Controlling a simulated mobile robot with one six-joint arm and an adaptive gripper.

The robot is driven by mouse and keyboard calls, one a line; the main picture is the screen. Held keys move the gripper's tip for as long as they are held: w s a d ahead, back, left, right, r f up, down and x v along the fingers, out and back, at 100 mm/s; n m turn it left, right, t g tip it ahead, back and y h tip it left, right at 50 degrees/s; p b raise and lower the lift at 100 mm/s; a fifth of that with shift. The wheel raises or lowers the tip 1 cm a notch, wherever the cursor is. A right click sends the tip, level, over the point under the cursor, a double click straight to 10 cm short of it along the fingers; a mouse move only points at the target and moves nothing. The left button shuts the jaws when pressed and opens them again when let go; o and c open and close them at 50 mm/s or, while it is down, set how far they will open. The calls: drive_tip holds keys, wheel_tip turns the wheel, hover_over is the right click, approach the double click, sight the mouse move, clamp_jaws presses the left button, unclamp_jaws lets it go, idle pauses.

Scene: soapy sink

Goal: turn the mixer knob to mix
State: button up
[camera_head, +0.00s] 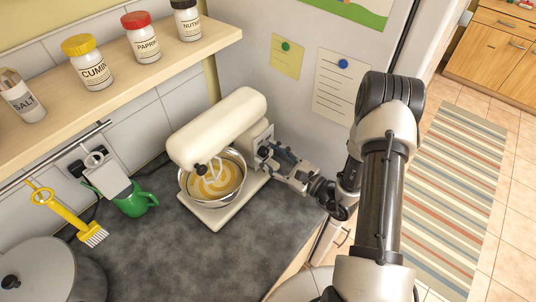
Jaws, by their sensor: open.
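A cream stand mixer (218,128) stands on the dark counter with its head over a steel bowl (238,165). Yellow batter (222,184) and a whisk show in the bowl. A dark mixer knob (265,150) appears on the right side of the mixer's column, partly hidden by my gripper. My gripper (272,156) is open, with its fingertips at the knob; I cannot tell whether they touch it. My arm reaches in from the right.
A shelf (110,92) with several spice jars hangs above. The fridge (290,85) stands behind the mixer. The front counter (190,260) is clear.

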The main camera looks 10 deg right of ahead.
drive_tip(key=shift+w+a, duration=0.35)
drive_tip(key=shift+w, duration=0.15)
drive_tip(key=shift+c, duration=0.6)
drive_tip(key=c, duration=0.9)
